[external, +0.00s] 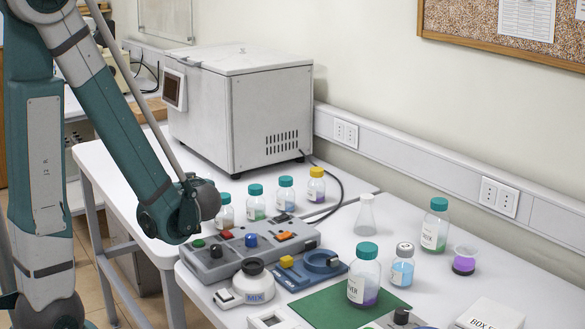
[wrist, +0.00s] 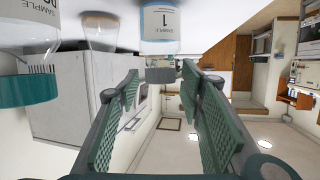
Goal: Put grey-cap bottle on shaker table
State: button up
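The grey-cap bottle (external: 402,266), with blue liquid and a white label, stands upright on the white table at the right. In the wrist view, whose picture is upside down, a bottle labelled SAMPLE 1 (wrist: 160,22) with a grey cap shows at top centre, beyond the fingertips. My gripper (wrist: 160,88) is open, with nothing between its green pads. I cannot make out the gripper in the external view. A flat green plate (external: 325,308), which may be the shaker table, lies at the front. A teal-cap bottle (external: 363,270) stands at its right part.
Several capped bottles (external: 255,205) stand before the white box-shaped machine (external: 245,110). A grey control box (external: 235,257), a MIX device (external: 254,284) and a blue device (external: 310,270) crowd the left. A flask (external: 365,215) and a purple-filled vessel (external: 464,262) stand near the grey-cap bottle.

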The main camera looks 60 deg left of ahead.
jog(key=p+v, duration=0.2)
jog(key=v, duration=0.8)
jog(key=shift+d, duration=0.4)
jog(key=shift+s+r, duration=0.1)
jog(key=shift+d, duration=0.1)
dwell(0.8)
jog(key=d+m+h, duration=0.2)
jog(key=d+m, duration=0.1)
jog(key=d, duration=0.1)
jog(key=d+f+m+t+h, duration=0.1)
jog(key=d+m+h, duration=0.1)
jog(key=d+h, duration=0.1)
jog(key=w+d+f+m+t+h, duration=0.1)
jog(key=d+m+h, duration=0.1)
jog(key=d, duration=0.3)
jog(key=shift+d+m+h, duration=0.25)
jog(key=shift+m+h, duration=0.15)
jog(key=shift+m, duration=0.4)
jog(key=s+d+r+m+t+h, duration=0.1)
jog(key=s+d+r+m+h, duration=0.1)
jog(key=d, duration=0.5)
jog(key=s+d+r+m+t+h, duration=0.1)
jog(key=d+r+m+h, duration=0.3)
jog(key=d, duration=0.4)
jog(key=shift+s+d+m, duration=0.3)
jog(key=shift+s+d, duration=0.05)
jog(key=shift+s, duration=0.05)
